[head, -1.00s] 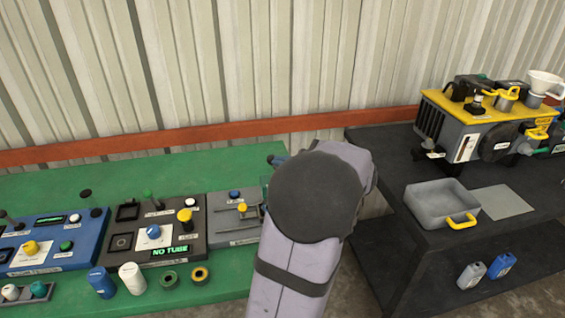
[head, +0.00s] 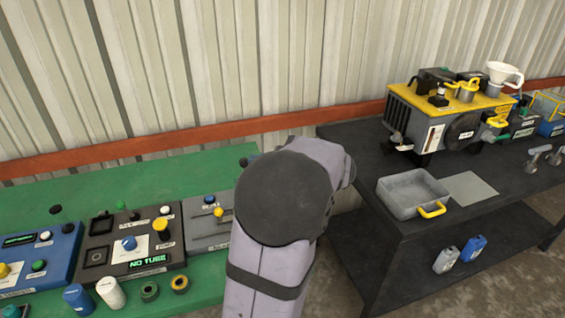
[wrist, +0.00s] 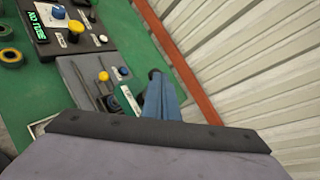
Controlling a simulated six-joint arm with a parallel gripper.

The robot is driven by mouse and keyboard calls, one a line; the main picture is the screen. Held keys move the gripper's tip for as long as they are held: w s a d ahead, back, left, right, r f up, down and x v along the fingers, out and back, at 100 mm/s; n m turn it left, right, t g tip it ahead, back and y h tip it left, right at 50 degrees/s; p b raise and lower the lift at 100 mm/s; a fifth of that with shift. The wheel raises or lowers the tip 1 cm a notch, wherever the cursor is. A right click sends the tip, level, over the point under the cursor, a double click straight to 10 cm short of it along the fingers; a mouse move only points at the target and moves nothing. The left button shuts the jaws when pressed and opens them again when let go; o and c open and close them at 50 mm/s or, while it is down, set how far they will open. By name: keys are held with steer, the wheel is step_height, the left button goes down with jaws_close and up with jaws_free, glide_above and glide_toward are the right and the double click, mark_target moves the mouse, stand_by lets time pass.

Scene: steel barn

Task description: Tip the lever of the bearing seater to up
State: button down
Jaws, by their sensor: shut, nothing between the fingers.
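No label is legible enough to tell me which device is the bearing seater. A grey box (head: 196,236) at the right end of the green bench has a yellow knob (head: 219,212) and a small blue button. My gripper (wrist: 156,76) has blue fingers, shut and empty, just right of this box above the green bench. In the head view my arm hides most of it and the box's right side.
A dark panel (head: 98,225) reading "NO TUBE" and a blue panel (head: 58,245) stand to the left. A dark bench at right holds a yellow-topped machine (head: 408,100), a grey tray (head: 388,197) and a flat sheet (head: 475,190).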

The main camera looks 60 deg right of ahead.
steer(key=b+v, duration=0.2)
steer(key=v, duration=1)
steer(key=shift+s, duration=0.25)
